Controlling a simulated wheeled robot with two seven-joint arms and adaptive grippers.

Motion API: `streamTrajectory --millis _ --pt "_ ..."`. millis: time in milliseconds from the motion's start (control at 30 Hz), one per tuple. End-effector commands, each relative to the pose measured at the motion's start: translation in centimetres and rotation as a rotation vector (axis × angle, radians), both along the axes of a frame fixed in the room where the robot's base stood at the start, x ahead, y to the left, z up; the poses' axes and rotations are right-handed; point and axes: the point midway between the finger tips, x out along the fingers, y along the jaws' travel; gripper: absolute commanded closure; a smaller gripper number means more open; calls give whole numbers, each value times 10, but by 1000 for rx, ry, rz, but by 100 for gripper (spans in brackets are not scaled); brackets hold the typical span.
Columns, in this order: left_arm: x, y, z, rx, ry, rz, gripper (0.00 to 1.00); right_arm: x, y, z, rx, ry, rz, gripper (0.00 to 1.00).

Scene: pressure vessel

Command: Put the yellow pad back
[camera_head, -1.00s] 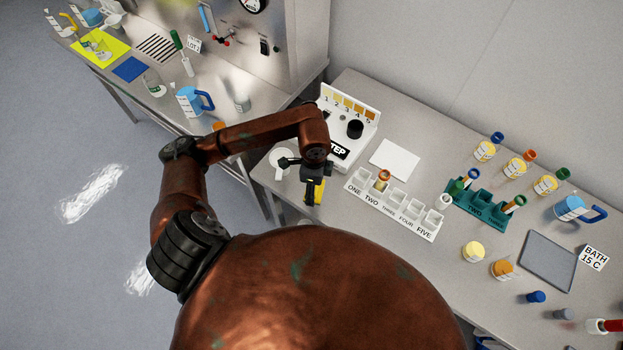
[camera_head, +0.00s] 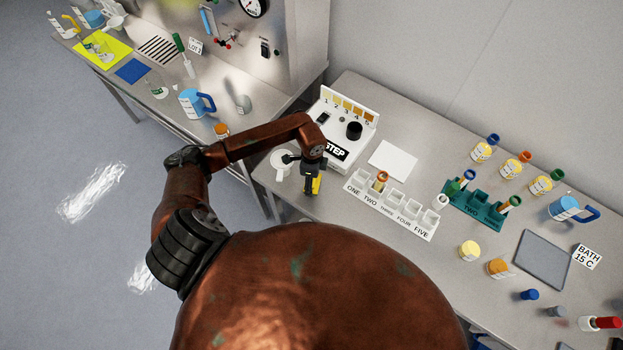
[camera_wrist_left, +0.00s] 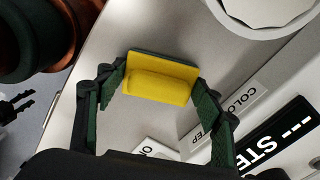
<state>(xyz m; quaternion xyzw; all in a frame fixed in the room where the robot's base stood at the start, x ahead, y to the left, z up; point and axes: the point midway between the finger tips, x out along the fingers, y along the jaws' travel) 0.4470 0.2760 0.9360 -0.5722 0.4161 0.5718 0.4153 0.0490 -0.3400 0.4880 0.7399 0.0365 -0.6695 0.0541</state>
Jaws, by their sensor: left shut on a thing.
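The yellow pad (camera_wrist_left: 160,80) is a small yellow block with a dark green backing. In the left wrist view it sits between the two green-faced fingers of my left gripper (camera_wrist_left: 160,92), which is shut on it. In the head view my left gripper (camera_head: 310,186) points down near the front edge of the right bench, and a bit of the yellow pad (camera_head: 316,185) shows beside it. I cannot tell whether the pad touches the bench. My right gripper is not identifiable in these views.
The white numbered rack (camera_head: 405,213) is to the right, with a white sheet (camera_head: 394,160) behind. A yellow mat (camera_head: 118,52) lies on the far bench.

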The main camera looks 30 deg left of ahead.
Motion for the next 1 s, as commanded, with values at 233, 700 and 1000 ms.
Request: streamTrajectory --millis 233,700,1000 --pt "0 0 -3 0 0 0 62 0 -2 -3 -2 1 1 58" --pt "0 0 -3 0 0 0 21 0 -2 -2 -2 1 2 58" --pt "2 1 16 0 -4 0 21 -1 -1 -5 -1 1 1 58"
